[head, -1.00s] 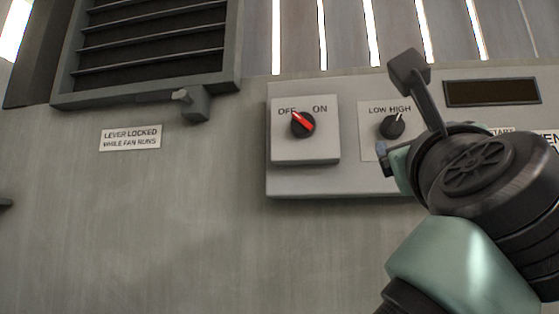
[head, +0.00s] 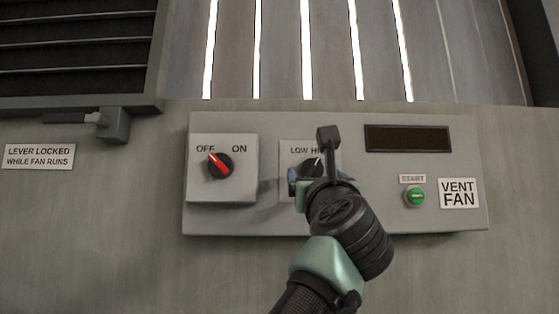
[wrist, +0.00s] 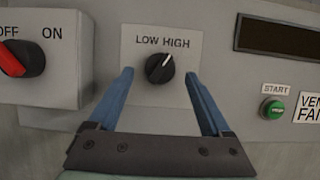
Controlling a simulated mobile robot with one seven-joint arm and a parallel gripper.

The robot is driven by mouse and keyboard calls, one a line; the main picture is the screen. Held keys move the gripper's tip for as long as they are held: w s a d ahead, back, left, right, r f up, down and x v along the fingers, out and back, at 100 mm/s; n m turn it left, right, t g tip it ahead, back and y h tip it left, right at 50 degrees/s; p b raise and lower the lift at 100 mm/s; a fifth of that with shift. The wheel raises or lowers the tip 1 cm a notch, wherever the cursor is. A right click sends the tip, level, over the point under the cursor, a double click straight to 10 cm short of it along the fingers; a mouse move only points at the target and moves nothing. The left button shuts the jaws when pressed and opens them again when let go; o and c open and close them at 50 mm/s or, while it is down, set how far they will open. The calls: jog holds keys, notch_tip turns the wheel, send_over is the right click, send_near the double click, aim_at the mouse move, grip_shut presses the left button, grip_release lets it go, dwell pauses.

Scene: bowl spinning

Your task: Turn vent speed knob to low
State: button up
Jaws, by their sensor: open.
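The vent speed knob (wrist: 160,68) is a small black dial under the words LOW HIGH. Its white pointer leans up and right, toward HIGH. In the head view the knob (head: 309,168) is partly covered by my gripper (head: 300,185). In the wrist view my gripper (wrist: 158,76) is open, its two blue fingers reaching up to either side of the knob's lower part. The fingers look apart from the knob, with nothing between them held; how far they stand from the panel is hard to tell.
Left of the knob is a raised box (head: 222,190) with a red-marked OFF/ON switch (head: 219,165), pointing to OFF. Right are a dark display (head: 408,138), a green START button (head: 415,197) and a VENT FAN label (head: 459,193). A louvred vent (head: 75,50) with a lever (head: 112,124) is far left.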

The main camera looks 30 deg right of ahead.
jog(key=shift+p+x, duration=0.3)
jog(key=shift+x, duration=0.45)
jog(key=shift+w+d, duration=0.1)
grip_shut()
